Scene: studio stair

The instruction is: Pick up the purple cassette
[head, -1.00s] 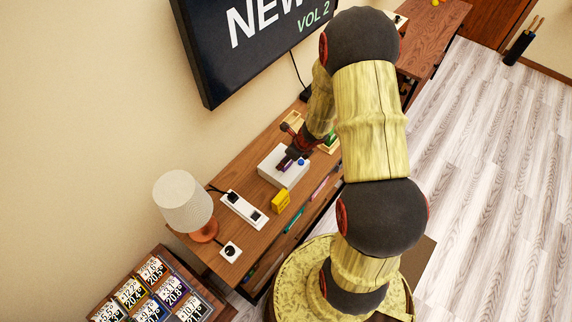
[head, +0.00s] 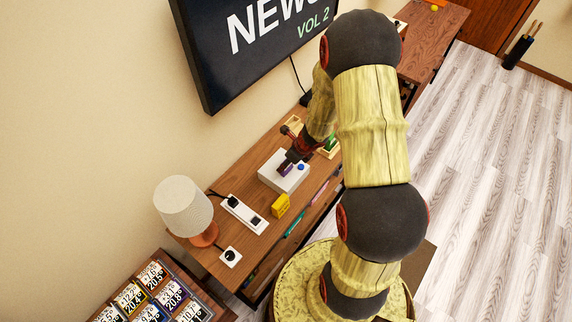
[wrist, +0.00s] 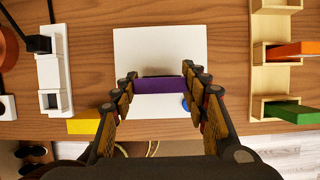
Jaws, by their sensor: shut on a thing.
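The purple cassette (wrist: 158,85) sits between the fingertips of my gripper (wrist: 159,88) in the wrist view, one finger pressed to each end. My gripper is shut on it. In the head view the purple cassette (head: 286,169) shows at the white box (head: 294,181), below my dark gripper (head: 295,156). In the wrist view a dark strip lies right along the cassette's far edge, over the white box (wrist: 158,45). I cannot tell whether the cassette still touches the box.
A blue button (head: 300,167) is on the white box. A yellow block (head: 281,206), a white power strip (head: 243,213) and a lamp (head: 184,205) stand nearby on the wooden shelf. A wooden rack (wrist: 262,60) with orange and green pieces is at the right in the wrist view.

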